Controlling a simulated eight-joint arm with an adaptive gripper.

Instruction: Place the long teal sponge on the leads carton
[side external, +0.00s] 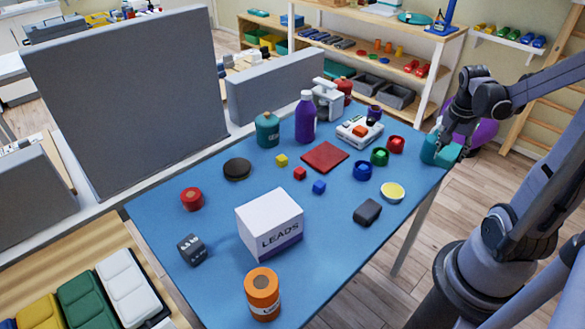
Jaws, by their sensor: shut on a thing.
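The leads carton (268,218) is a white box with a purple band and the word LEADS, upright on the front half of the blue table (330,222). Its top is bare. My gripper (447,142) is at the table's far right corner, well to the right of and behind the carton. It is shut on the long teal sponge (440,152), which is partly hidden by the fingers. I cannot tell how far the sponge is above the table.
An orange jar (262,294) stands just in front of the carton, and a dark die (191,249) to its left. Small cubes, a red pad (325,157) and a dark grey block (367,212) lie between gripper and carton. A purple bottle (305,119) stands tall behind.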

